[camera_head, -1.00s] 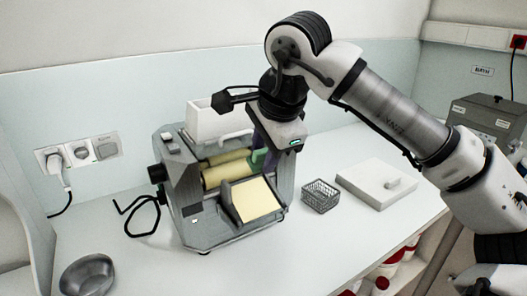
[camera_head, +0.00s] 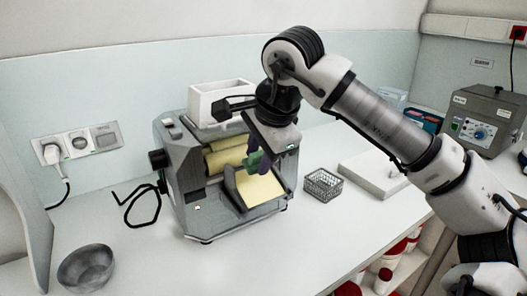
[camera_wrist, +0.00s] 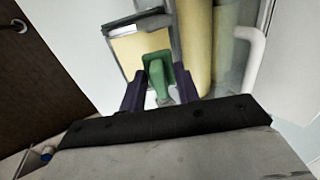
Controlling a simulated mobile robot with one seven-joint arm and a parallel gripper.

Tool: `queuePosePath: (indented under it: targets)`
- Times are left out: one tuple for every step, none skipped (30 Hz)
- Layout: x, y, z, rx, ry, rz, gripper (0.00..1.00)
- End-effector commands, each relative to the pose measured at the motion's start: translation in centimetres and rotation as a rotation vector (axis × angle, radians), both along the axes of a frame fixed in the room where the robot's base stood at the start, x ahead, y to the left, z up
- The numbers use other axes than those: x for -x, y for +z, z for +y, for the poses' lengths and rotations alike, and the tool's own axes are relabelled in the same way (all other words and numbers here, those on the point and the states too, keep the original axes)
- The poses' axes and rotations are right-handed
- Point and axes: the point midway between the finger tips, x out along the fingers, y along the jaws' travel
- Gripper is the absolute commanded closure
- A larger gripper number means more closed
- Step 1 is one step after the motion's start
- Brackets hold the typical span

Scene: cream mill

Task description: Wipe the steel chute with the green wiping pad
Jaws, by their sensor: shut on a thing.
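The green wiping pad (camera_head: 256,161) is held between the two dark fingers of my gripper (camera_head: 257,157). In the wrist view the green pad (camera_wrist: 157,65) shows between the fingertips, with its handle in the grip. The steel chute (camera_head: 238,196) juts from the front of the grey mill, its sloping face covered in pale yellow. The pad is at the upper part of this face; whether it touches the surface I cannot tell. In the wrist view the yellow chute face (camera_wrist: 135,50) lies just beyond the pad.
The mill (camera_head: 180,170) has yellow rollers (camera_head: 226,157) above the chute and a white hopper (camera_head: 218,98) on top. A wire basket (camera_head: 323,184) and white slab (camera_head: 368,172) stand to the right. A metal bowl (camera_head: 86,268) sits front left, a black cable (camera_head: 140,203) between.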

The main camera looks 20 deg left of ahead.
Motion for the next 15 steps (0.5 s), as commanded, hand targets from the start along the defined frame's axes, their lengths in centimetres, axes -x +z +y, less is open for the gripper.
queuePosePath:
  targets:
    - [-0.1, -1.0, 0.2, -0.001, 0.001, 0.001, 0.86]
    - [-0.2, -1.3, 0.4, -0.001, 0.001, 0.001, 0.86]
    - [-0.3, -1.7, 0.5, -0.001, 0.001, 0.001, 0.86]
    - [-0.4, -2.0, 0.6, -0.001, 0.001, 0.001, 0.86]
    - [-0.5, -2.4, 0.7, -0.001, 0.000, 0.001, 0.86]
    - [-0.5, -2.7, 0.6, 0.000, -0.001, 0.000, 0.86]
    - [-0.3, -2.8, 0.2, 0.000, -0.002, -0.002, 0.86]
    - [0.0, -2.9, -0.1, 0.000, -0.001, -0.001, 0.86]
    - [0.2, -3.1, -0.4, 0.000, -0.001, -0.001, 0.86]
    - [0.4, -3.3, -0.7, 0.000, -0.003, -0.001, 0.86]
    - [0.6, -3.4, -0.9, 0.000, -0.003, -0.001, 0.86]
    - [0.9, -3.6, -1.2, 0.000, -0.002, -0.002, 0.86]
    - [1.1, -3.6, -1.5, 0.000, -0.001, -0.001, 0.86]
    - [1.2, -3.7, -1.7, -0.001, -0.002, -0.001, 0.86]
    - [1.4, -3.8, -1.9, -0.001, -0.002, -0.001, 0.86]
